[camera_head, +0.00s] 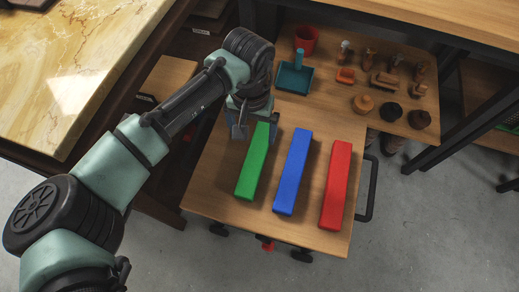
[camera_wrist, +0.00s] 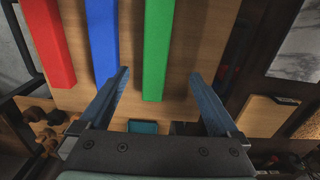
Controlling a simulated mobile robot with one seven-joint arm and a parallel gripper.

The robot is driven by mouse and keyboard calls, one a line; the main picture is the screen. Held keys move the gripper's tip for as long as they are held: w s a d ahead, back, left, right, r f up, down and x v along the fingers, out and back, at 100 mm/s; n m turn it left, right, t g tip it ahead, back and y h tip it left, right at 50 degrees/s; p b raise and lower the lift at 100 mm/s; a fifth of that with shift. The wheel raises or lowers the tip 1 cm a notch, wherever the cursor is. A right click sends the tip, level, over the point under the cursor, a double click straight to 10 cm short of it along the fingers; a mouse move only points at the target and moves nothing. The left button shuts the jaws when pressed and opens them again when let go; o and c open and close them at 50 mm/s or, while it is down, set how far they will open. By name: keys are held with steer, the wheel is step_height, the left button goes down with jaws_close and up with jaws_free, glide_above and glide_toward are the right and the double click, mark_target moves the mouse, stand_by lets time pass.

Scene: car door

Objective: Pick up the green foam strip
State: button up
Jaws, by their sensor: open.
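The green foam strip (camera_head: 253,162) lies flat on a small wooden table, leftmost of three strips in the head view. In the wrist view the green strip (camera_wrist: 157,50) runs down between my gripper's two blue-grey fingers, closer to neither one by contact. My gripper (camera_head: 247,125) is over the far end of the green strip, open and empty. In the wrist view the gripper (camera_wrist: 160,92) has its fingers spread on both sides of the strip's end. I cannot tell the exact height of the fingers above the table.
A blue strip (camera_head: 292,171) and a red strip (camera_head: 336,184) lie to the right. A teal dustpan (camera_head: 294,77), a red cup (camera_head: 306,40) and several small wooden items stand behind. A marble-topped table (camera_head: 70,60) is at left. The wooden table (camera_head: 215,180) is bare left of the green strip.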

steer(key=b, duration=0.3)
glide_above(256, 154)
steer(key=f, duration=0.7)
steer(key=shift+a, duration=0.35)
steer(key=f+b, duration=0.2)
steer(key=f, duration=0.1)
steer(key=f+b, duration=0.2)
steer(key=shift+d+f, duration=0.2)
steer(key=shift+d, duration=0.2)
steer(key=shift+c, duration=0.3)
steer(key=c, duration=1.4)
